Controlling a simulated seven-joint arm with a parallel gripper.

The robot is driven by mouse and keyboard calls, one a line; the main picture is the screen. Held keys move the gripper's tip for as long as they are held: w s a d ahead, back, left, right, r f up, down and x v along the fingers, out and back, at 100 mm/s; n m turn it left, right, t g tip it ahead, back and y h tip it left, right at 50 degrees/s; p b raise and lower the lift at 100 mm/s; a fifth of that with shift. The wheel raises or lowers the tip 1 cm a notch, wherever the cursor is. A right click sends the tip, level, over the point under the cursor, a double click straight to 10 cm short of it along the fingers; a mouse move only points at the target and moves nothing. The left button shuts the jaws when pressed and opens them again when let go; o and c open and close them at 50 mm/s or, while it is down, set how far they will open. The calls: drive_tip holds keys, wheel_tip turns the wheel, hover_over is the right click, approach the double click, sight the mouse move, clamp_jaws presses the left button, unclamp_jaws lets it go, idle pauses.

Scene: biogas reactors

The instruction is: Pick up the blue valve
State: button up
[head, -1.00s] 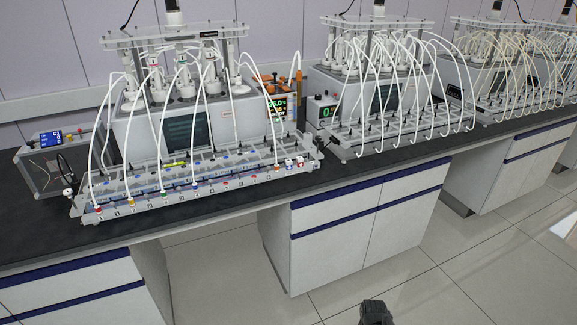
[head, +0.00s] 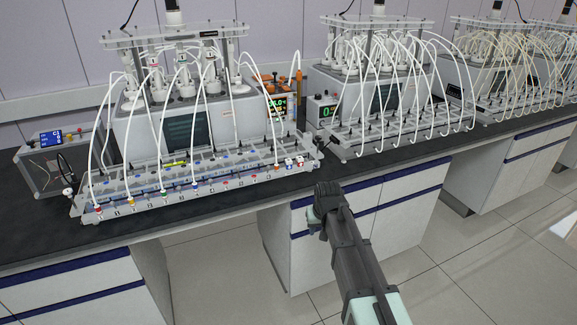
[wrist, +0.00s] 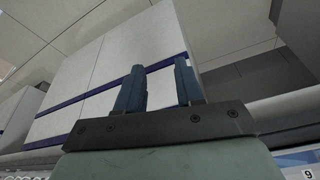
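Several small coloured valves sit in a row along the front edge of the left reactor's rack. A blue valve (head: 194,187) is in this row, right of a green one (head: 163,197), with a white tube rising from it. It is very small in the head view. My gripper (head: 326,192) is in front of the bench, right of and apart from the valve row. In the wrist view, the two fingers of my gripper (wrist: 158,86) stand apart with nothing between them. The blue valve cannot be made out in the wrist view.
The rack (head: 80,209) rests on a black bench top (head: 35,230) above white cabinets (head: 330,235) with blue strips. Arching white tubes (head: 215,110) stand over the rack. More reactors stand to the right. A control box (head: 60,165) is at the left.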

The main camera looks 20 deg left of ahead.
drive_tip(key=w+a+r+n, duration=0.1)
drive_tip(key=w+a+r, duration=0.35)
drive_tip(key=r, duration=0.55)
drive_tip(key=w+a+r+y, duration=0.1)
drive_tip(key=w+a+r, duration=0.3)
drive_tip(key=r, duration=0.5)
drive_tip(key=w+a+r+n, duration=0.15)
drive_tip(key=a+r, duration=0.35)
drive_tip(key=r, duration=0.5)
hover_over(289, 164)
drive_tip(key=s+d, duration=0.1)
drive_tip(key=shift+h, duration=0.3)
wheel_tip(289, 164, down, 9)
drive_tip(key=shift+s, duration=0.1)
drive_tip(key=shift+w+a+f, duration=0.25)
drive_tip(key=shift+w+f, duration=0.1)
drive_tip(key=shift+f, duration=0.3)
drive_tip(key=shift+x, duration=1.95)
drive_tip(key=shift+r, duration=0.1)
drive_tip(key=shift+c, duration=0.3)
clamp_jaws()
